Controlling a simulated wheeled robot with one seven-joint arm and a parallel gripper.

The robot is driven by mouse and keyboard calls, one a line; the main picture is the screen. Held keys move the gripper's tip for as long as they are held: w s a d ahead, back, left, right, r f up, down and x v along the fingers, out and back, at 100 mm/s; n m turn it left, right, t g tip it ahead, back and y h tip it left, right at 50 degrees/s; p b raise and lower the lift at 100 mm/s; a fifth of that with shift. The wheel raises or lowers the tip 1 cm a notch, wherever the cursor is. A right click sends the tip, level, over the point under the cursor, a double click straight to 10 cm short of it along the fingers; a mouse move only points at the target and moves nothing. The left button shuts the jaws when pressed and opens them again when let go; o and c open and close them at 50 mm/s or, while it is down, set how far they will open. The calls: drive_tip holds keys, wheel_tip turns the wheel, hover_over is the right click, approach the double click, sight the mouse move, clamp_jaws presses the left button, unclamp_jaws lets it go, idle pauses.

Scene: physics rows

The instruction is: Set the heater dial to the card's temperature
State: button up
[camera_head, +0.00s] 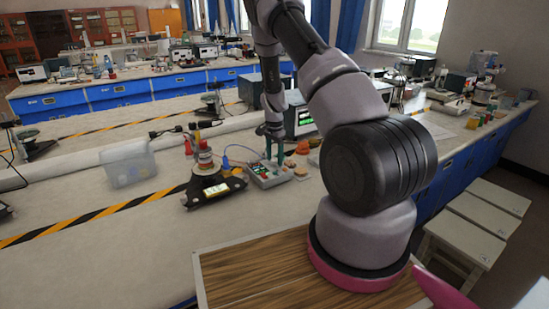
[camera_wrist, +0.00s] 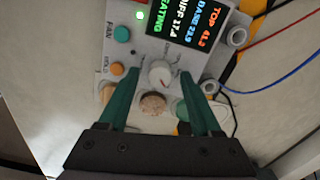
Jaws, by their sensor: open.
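The heater control box (camera_head: 262,178) sits on the bench in the head view, beneath my gripper (camera_head: 275,150). In the wrist view, its panel has a lit display (camera_wrist: 188,22) with coloured text; I read "TOP 41.2" and "BASE 22.9", upside-tilted, with a "DIFF" line. The white dial (camera_wrist: 161,73) with a red mark lies between the green fingertips of my gripper (camera_wrist: 159,82). The fingers are open, one on each side, with gaps to the dial; contact is not seen. I cannot make out a temperature card for certain.
A black-based stand (camera_head: 212,190) with a pale yellow label is left of the box, linked by a blue cable. A clear plastic bin (camera_head: 128,165) stands further left. Small cork-coloured pieces (camera_head: 301,171) and an orange item lie right of the box.

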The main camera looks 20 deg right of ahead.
wheel_tip(320, 180, up, 11)
idle(0.4)
drive_tip(key=shift+f, duration=0.15)
wheel_tip(320, 180, up, 16)
drive_tip(key=n+t+y, duration=0.1)
drive_tip(key=n+t, duration=0.1)
hover_over(274, 159)
drive_tip(key=s+a, duration=0.4)
drive_tip(key=s, duration=0.1)
drive_tip(key=s+a+r+n+t+y, duration=0.1)
drive_tip(key=s+a+r+n+t, duration=0.1)
drive_tip(key=s+r, duration=0.6)
drive_tip(key=s+a+r+n+t, duration=0.1)
drive_tip(key=s+r, duration=0.4)
drive_tip(key=s, duration=0.5)
drive_tip(key=s+a+r+n+t, duration=0.2)
drive_tip(key=s+a+r+n, duration=0.1)
drive_tip(key=s, duration=0.7)
drive_tip(key=shift+r+n, duration=0.7)
drive_tip(key=shift+r, duration=0.2)
